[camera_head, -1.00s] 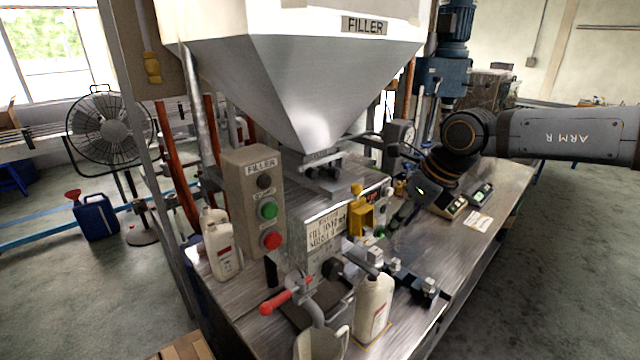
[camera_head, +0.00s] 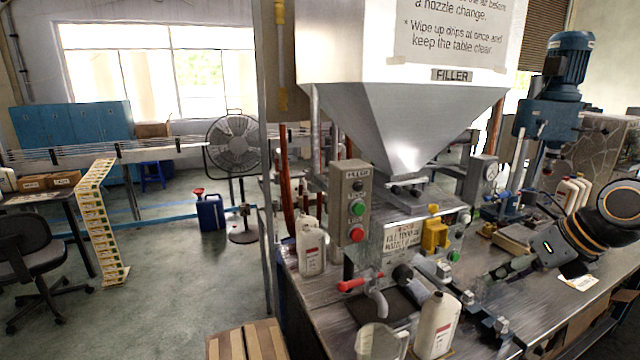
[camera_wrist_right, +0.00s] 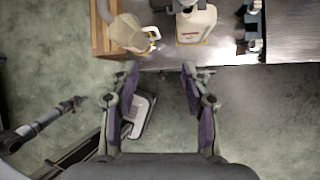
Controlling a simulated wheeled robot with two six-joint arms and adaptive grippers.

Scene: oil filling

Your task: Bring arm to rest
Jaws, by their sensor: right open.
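My right arm comes in from the right in the head view. Its gripper (camera_head: 508,268) is open and empty, near the steel table's (camera_head: 545,292) front side. In the right wrist view the open jaws (camera_wrist_right: 160,70) show at the table's edge, with floor under most of the fingers and nothing between them. A white bottle (camera_head: 437,325) stands on the table in front of the filler; it also shows in the wrist view (camera_wrist_right: 196,24). A clear jug (camera_head: 378,342) stands left of it, apart from the gripper. My left gripper shows in neither view.
The filler hopper (camera_head: 400,115) and its button box (camera_head: 351,203) rise over the table. A red-handled valve (camera_head: 360,283) sticks out in front. Another white bottle (camera_head: 311,250) stands at the left. A cardboard box (camera_head: 247,340) is at the bottom. Floor left of the table is open.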

